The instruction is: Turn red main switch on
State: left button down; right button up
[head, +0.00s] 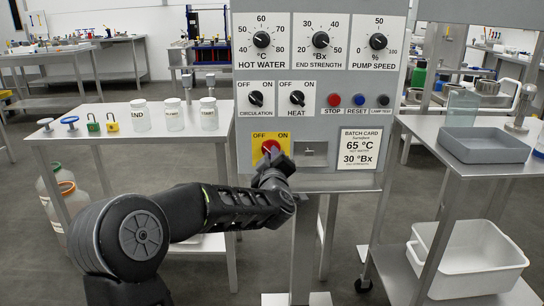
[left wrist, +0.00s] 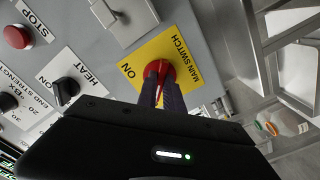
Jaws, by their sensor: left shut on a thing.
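The red main switch (head: 270,146) sits on a yellow plate (head: 258,137) marked OFF and ON, low on the left of the grey control panel. In the left wrist view the red switch (left wrist: 158,70) shows on its yellow plate (left wrist: 187,45), with ON to its left. My left gripper (head: 272,160) is at the switch; in the left wrist view its dark fingers (left wrist: 162,88) are shut on the red knob. The fingers cover part of the knob and plate, so its exact angle is hard to tell. My right gripper is not in view.
Above are the black circulation knob (head: 256,98), heat knob (head: 297,98) and red stop button (head: 335,100). A metal latch box (head: 314,150) is just right of the switch. A table with white jars (head: 140,115) stands left; a grey tray (head: 484,145) is right.

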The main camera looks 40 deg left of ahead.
pick_arm(q)
jog(key=shift+m, duration=0.3)
jog(key=shift+s+a+m+p, duration=0.1)
jog(key=shift+m+p, duration=2.5)
jog(key=shift+m, duration=1.75)
jog(key=shift+s+a+m+p, duration=0.1)
jog(key=shift+m+p, duration=2.5)
jog(key=shift+m, duration=1.75)
jog(key=c, duration=1.5)
grip_release()
jog(key=shift+d, duration=0.15)
